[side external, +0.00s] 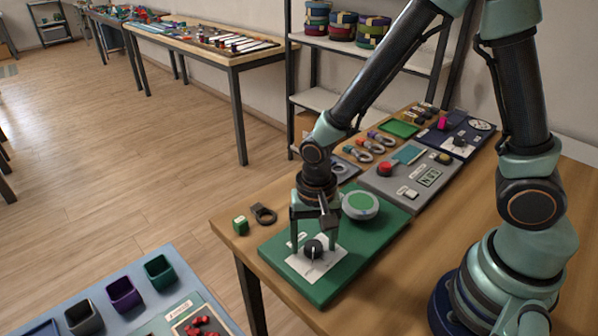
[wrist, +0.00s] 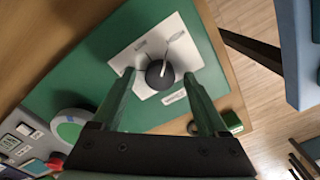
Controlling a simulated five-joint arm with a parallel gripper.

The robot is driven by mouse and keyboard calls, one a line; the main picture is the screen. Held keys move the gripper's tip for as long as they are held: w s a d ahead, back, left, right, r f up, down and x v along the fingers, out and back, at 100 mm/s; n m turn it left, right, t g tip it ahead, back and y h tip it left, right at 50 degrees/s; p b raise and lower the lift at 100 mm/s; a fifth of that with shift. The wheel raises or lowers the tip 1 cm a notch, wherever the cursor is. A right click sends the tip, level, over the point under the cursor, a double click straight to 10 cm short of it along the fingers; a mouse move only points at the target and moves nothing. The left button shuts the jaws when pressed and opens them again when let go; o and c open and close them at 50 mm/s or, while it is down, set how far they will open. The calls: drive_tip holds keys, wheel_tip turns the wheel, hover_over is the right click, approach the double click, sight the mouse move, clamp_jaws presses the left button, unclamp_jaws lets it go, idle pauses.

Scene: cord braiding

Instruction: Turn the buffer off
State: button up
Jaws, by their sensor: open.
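A black round knob (side external: 313,249) with a white pointer line sits on a white plate (side external: 305,266) on a green board (side external: 335,285). In the wrist view the knob (wrist: 159,75) lies between the two fingertips, and its pointer runs toward the top, slightly right. Small labels on the white plate are too small to read. A round grey-rimmed pad with a green top (side external: 360,205) sits on the same board behind the knob. My gripper (side external: 312,238) is open, pointing down, with one finger on either side of the knob. I cannot tell whether either finger touches it.
A small green block (side external: 240,225) and a black ring-shaped part (side external: 264,214) lie by the board's left edge. A grey panel with a red button (side external: 386,169) stands behind. A blue tray with cups (side external: 123,294) is at the lower left. Bare table lies right of the board.

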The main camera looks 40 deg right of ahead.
drive_tip(key=shift+c, duration=0.3)
clamp_jaws()
drive_tip(key=shift+n, duration=0.4)
drive_tip(key=n, duration=0.4)
drive_tip(key=shift+n, duration=0.3)
drive_tip(key=n, duration=1)
drive_tip(key=shift+n, duration=2.2)
